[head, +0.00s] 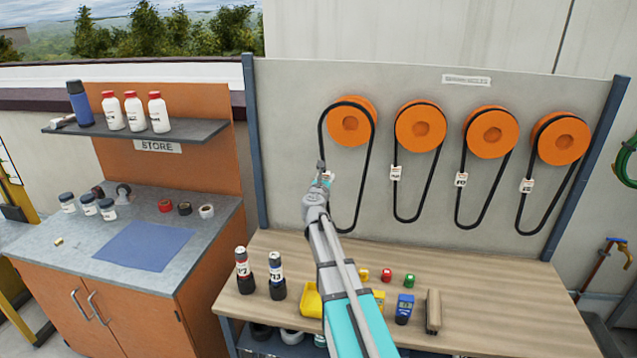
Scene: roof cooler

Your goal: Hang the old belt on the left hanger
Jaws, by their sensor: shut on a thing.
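A black belt (368,170) loops over the leftmost orange round hanger (350,124) on the grey panel, its lower end hanging free. A small white tag sits on its left strand, partly hidden by my gripper. My gripper (323,176) is at that left strand, below and left of the hanger, shut on the belt. The fingers are small here and the exact grip point is hard to see. The tag's writing is too small to read, so I cannot tell from it that this is the old belt.
Three more orange hangers to the right, such as the second (420,126), each carry a tagged black belt. Below is a wooden bench (500,315) with spray cans, a yellow tray (311,300), small coloured caps and a blue meter (404,309). A store counter (215,215) stands left.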

